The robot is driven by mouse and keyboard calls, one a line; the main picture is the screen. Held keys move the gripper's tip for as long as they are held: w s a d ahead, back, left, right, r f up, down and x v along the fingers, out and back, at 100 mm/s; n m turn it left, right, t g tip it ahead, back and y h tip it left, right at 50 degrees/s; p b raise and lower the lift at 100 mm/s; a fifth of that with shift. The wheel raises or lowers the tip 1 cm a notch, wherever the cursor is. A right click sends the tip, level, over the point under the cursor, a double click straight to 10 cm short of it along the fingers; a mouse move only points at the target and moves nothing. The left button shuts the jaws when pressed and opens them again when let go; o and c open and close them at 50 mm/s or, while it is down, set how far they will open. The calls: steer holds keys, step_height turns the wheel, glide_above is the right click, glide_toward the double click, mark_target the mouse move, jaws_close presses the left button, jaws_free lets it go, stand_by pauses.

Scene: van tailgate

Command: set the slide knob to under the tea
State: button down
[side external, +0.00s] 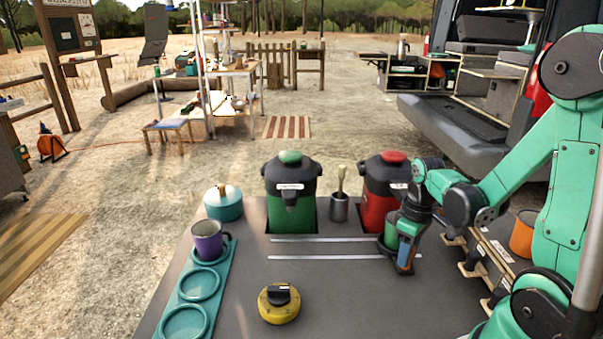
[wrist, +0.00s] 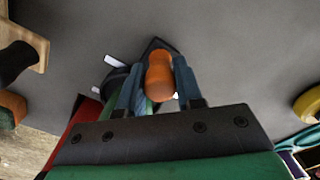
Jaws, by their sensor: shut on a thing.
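The orange slide knob (wrist: 159,76) sits between the two blue fingers of my gripper (wrist: 157,68), which is shut on it. In the side external view my gripper (side external: 404,262) points down at the right end of two pale slide rails (side external: 325,257). A green cup (side external: 391,232) stands beside the gripper, in front of the red dispenser (side external: 375,202) and partly hidden by my arm. The green dispenser (side external: 285,212) stands further left, behind the rails. Both dispensers carry small labels that I cannot read, so I cannot tell which is the tea.
A purple mug (side external: 209,244) stands on a teal tray (side external: 184,298) with round recesses at the left. A yellow dial (side external: 279,303) lies in front of the rails. A metal pot with a handled tool (side external: 340,207) stands between the dispensers. The rails left of my gripper are clear.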

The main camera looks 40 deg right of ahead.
steer(key=shift+s+d, duration=0.3)
steer(key=c, duration=0.6)
jaws_free()
steer(key=shift+o, duration=0.2)
steer(key=shift+r, duration=2.8)
steer(key=w+a+r+t, duration=0.3)
steer(key=a, duration=0.4)
steer(key=w+a+r+t, duration=0.3)
steer(key=a+t, duration=0.1)
steer(key=a, duration=0.3)
steer(key=shift+w+a, duration=0.15)
steer(key=shift+w, duration=0.15)
